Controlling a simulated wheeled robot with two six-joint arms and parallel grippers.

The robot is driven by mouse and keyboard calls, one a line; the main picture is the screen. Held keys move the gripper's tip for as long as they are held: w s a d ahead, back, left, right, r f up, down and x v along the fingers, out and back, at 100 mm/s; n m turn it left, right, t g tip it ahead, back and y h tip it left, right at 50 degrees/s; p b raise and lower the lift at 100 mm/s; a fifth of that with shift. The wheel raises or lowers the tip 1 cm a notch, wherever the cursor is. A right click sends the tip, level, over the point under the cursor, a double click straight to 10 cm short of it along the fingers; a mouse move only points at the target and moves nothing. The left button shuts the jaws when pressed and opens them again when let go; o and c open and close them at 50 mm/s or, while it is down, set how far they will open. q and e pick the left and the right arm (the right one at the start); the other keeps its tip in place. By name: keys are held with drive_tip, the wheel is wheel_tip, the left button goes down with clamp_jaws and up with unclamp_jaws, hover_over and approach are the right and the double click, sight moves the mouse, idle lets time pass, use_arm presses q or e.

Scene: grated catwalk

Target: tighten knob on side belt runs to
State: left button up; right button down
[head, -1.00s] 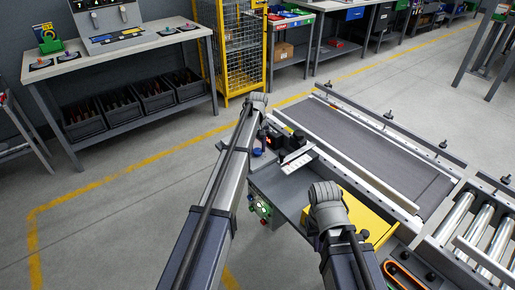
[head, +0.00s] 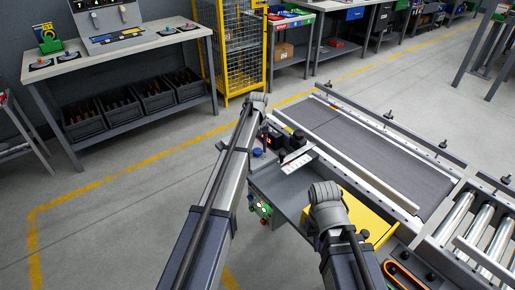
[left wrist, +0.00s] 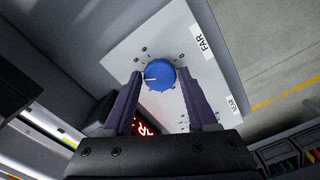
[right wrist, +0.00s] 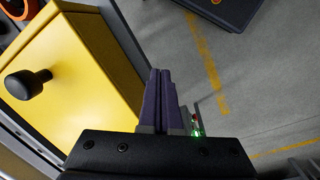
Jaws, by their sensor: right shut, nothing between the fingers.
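A round blue knob (left wrist: 160,74) with a white pointer mark sits on a pale plate (left wrist: 135,50) in the left wrist view. The plate carries the labels FAR and NEAR, and small marks ring the knob. My left gripper (left wrist: 161,71) has one finger on each side of the knob, close against its edges. In the head view its fingers are hard to make out. My right gripper (right wrist: 160,72) is shut and empty, beside a yellow box (right wrist: 75,65) with a black knob (right wrist: 28,84). The belt (head: 370,145) lies beyond my arms in the head view.
A red digit display (left wrist: 145,127) lies close to the left fingers. Metal rollers (head: 480,235) adjoin the belt at the right. A workbench (head: 130,47) with dark bins stands at the back left. The floor at the left is clear.

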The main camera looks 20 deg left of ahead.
sight(258, 150)
use_arm(q)
drive_tip(key=shift+o, duration=1.4)
drive_tip(key=shift+r, duration=0.1)
wheel_tip(258, 150, up, 8)
drive_tip(key=p, duration=0.8)
drive_tip(key=shift+f, duration=0.2)
drive_tip(key=s+d+m, duration=0.2)
drive_tip(key=s+d, duration=0.1)
drive_tip(key=s, duration=1.3)
drive_tip(key=s+d+m, duration=0.3)
drive_tip(key=s, duration=1.4)
drive_tip(key=s+d+r+m+y+p, duration=0.1)
drive_tip(key=s+d+r+m, duration=0.1)
drive_tip(key=d, duration=0.8)
drive_tip(key=shift+s+m+p, duration=0.35)
drive_tip(key=shift+s+m, duration=0.25)
drive_tip(key=shift+s, duration=0.4)
